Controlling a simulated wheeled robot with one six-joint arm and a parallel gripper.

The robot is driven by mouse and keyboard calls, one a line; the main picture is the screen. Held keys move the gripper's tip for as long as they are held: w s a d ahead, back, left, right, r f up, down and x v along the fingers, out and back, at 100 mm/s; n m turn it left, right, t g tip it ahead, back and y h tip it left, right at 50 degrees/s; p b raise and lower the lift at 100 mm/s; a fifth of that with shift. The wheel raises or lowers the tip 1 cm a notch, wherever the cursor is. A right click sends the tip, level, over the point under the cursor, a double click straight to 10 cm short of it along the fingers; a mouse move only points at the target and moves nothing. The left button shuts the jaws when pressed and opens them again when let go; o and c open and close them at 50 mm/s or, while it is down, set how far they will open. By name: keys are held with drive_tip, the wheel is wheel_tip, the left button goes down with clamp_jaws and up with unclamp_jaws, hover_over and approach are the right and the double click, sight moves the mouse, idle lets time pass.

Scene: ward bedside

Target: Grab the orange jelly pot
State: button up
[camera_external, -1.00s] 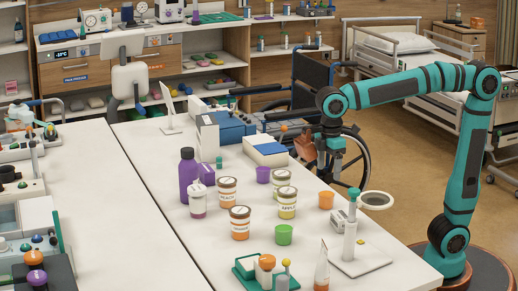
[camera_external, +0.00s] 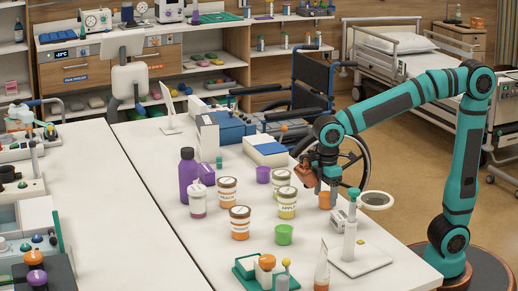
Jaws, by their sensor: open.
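The orange jelly pot (camera_external: 325,201) is a small plain orange cup standing upright near the right edge of the white table. My gripper (camera_external: 327,190) points down at the pot, with its fingers at the pot's upper part. The fingers hide the top of the pot. The jaws are open. I cannot tell from this view whether the fingers touch the pot or straddle it fully.
Labelled jars (camera_external: 286,203) stand just left of the pot. A green cup (camera_external: 284,235) and a purple cup (camera_external: 263,175) are nearby. A white stand with a round dish (camera_external: 376,200) is close on the right.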

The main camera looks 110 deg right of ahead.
drive_tip(key=c, duration=1)
drive_tip(key=shift+r, duration=0.1)
